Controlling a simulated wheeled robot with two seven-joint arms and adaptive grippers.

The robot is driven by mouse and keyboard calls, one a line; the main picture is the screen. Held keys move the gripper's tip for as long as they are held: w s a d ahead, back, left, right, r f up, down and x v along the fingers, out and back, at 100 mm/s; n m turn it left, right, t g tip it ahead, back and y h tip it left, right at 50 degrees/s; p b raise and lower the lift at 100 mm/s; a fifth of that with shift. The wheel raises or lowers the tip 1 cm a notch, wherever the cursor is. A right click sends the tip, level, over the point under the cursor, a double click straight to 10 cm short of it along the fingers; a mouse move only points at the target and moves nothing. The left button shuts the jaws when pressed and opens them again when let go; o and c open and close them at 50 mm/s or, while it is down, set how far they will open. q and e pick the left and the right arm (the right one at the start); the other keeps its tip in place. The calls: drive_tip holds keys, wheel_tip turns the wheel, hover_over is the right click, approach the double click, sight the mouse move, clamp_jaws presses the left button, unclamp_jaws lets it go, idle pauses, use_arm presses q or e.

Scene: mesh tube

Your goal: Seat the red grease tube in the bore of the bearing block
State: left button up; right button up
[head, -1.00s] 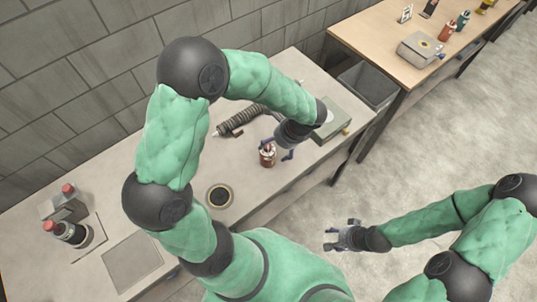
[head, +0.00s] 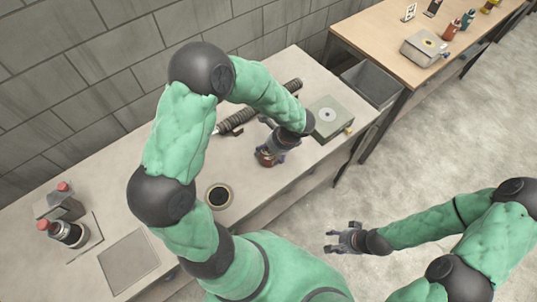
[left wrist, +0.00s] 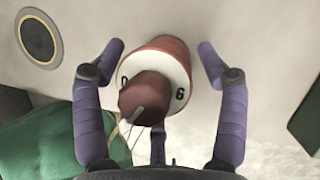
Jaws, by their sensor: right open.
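The red grease tube (head: 265,159) stands on the near bench, partly hidden by my left gripper (head: 273,150) in the head view. In the left wrist view the tube (left wrist: 155,92) has a white numbered band and a dark red end pointing toward the camera. The left gripper's fingers (left wrist: 161,48) are spread, one on each side of the tube, with gaps. The grey-green block (head: 329,125) with a pale round ring and small centre hole, seemingly the bearing block, sits right of the tube. My right gripper (head: 341,238) is open and empty over the floor side.
A dark disc with a yellowish rim (head: 219,196) lies left of the tube. A ribbed dark cylinder (head: 237,122) lies behind. Red-capped bottles (head: 66,233) stand at the far left. A dark bin (head: 372,84) and a wooden table (head: 380,35) are beyond the bench.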

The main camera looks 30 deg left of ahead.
use_arm(q)
drive_tip(key=c, duration=0.7)
drive_tip(key=shift+o, duration=0.2)
drive_tip(key=shift+r, duration=0.15)
